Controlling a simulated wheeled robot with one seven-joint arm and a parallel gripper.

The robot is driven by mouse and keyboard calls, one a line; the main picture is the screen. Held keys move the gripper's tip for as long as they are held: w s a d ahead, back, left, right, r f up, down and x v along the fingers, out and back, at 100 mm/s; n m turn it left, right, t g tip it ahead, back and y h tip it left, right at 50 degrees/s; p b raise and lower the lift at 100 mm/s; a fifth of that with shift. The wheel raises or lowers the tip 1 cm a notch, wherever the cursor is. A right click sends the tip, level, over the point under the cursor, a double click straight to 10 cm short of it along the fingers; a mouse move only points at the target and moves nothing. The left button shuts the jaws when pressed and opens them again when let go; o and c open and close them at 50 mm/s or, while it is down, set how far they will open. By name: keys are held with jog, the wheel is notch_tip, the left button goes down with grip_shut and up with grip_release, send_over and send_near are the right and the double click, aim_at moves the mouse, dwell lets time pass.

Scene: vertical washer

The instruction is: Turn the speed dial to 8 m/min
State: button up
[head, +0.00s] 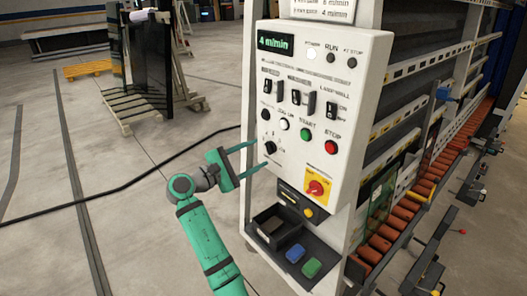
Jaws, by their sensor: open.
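The speed dial (270,147) is a small black knob at the lower left of the white control panel (345,110). Small marks surround it, too small to read. The green display (275,42) at the panel's top left reads 4 m/min. My gripper (254,156) is open and empty. Its two green fingers point right toward the panel, at about the dial's height in the picture. The fingertips are just left of the dial; whether they touch the panel is too small to tell.
Below, a dark tray (268,243) holds blue and green blocks. A black cable (130,184) crosses the floor.

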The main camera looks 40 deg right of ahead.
aim_at(267, 150)
jog(key=d, duration=0.3)
jog(key=shift+w+d, duration=0.2)
jog(key=shift+d, duration=0.2)
jog(key=shift+s+d, duration=0.2)
jog(key=shift+d, duration=0.2)
jog(key=shift+w+a+f, duration=0.1)
jog(key=shift+a, duration=0.05)
jog(key=c, duration=1.1)
